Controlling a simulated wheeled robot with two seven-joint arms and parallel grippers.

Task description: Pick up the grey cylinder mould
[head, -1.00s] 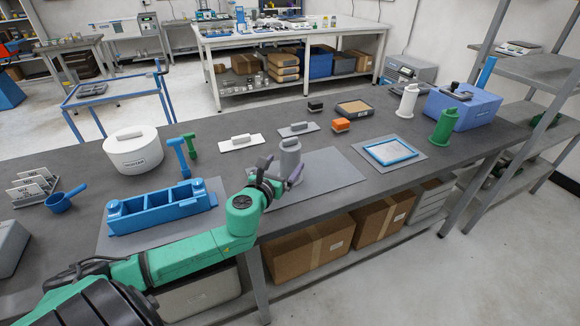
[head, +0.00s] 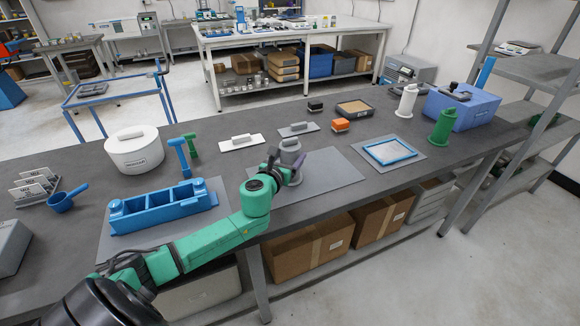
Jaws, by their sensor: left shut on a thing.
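The grey cylinder mould (head: 290,146) stands upright over the grey mat (head: 335,178) on the bench, in the middle of the head view. My left gripper (head: 284,168) is shut on the grey cylinder mould from the near side. The gripper and wrist hide part of the mould's lower body and base, so I cannot tell whether the base touches the mat. My right gripper is not in view.
A blue three-part mould (head: 162,208) lies left of my arm. The mat's right part is bare.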

